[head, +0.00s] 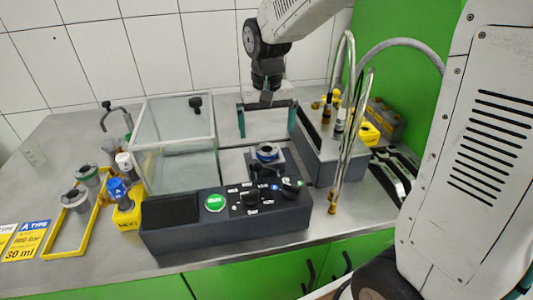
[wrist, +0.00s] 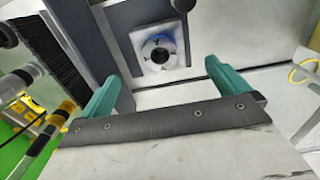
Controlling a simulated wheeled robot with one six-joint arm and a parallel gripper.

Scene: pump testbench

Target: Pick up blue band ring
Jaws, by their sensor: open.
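The blue band ring (head: 267,152) sits on a small square mount on the testbench, behind the control panel. In the wrist view the ring (wrist: 159,50) shows as a dark round opening with pale blue around it, on a pale square plate. My gripper (head: 267,134) is above and behind the ring in the head view, with its two green fingers wide apart and nothing between them. In the wrist view my gripper (wrist: 166,80) has one finger on each side, and the ring lies beyond the fingertips, apart from them.
A control panel (head: 228,219) with a green button stands in front of the ring. A clear hood (head: 175,125) is raised at the left. A grey box (head: 325,150) with metal pipes stands at the right. A yellow tray (head: 56,251) with grey cups is far left.

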